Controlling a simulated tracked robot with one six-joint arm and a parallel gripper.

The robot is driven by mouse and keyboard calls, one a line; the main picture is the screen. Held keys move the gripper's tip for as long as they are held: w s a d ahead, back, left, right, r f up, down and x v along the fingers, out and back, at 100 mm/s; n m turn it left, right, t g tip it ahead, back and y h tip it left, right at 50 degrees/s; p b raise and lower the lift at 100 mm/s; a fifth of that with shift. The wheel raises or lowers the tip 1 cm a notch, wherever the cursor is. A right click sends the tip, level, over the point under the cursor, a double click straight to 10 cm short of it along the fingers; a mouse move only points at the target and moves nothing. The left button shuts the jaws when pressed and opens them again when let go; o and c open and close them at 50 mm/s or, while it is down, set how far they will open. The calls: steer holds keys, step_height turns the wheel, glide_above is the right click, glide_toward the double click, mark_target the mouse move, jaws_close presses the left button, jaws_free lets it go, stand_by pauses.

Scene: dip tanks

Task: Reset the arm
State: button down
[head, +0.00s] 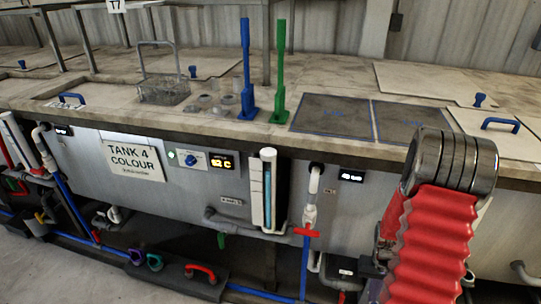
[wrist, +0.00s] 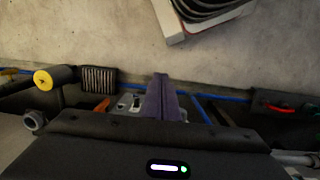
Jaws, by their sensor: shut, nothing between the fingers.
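My arm (head: 440,220), with red ribbed bellows and a banded metal joint, stands at the right of the head view, in front of the tank bench (head: 340,155). My gripper does not show in the head view. In the wrist view my gripper (wrist: 161,78) shows as two purple-grey fingers pressed together, with nothing between them. The fingers point toward the concrete floor (wrist: 90,35). Pipes and low gear lie around and behind them in the picture.
A red-handled valve (head: 306,232) and a blue pipe (head: 304,270) sit below. A black-and-white object (wrist: 205,15) is on the floor.

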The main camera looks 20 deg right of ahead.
steer(key=s+a+r+n+t, duration=0.1)
steer(key=a+r+n+t, duration=0.1)
steer(key=a+r, duration=0.7)
steer(key=s+a+r+n+t, duration=0.2)
steer(key=a+r, duration=0.8)
steer(key=r, duration=0.7)
steer(key=s+a+r+n+t, duration=0.1)
steer(key=a+r+n+t, duration=0.1)
steer(key=a+r, duration=0.8)
step_height(320, 180, up, 3)
steer(key=shift+s+a+f+t, duration=0.15)
steer(key=shift+s+t, duration=0.15)
steer(key=shift+t, duration=0.3)
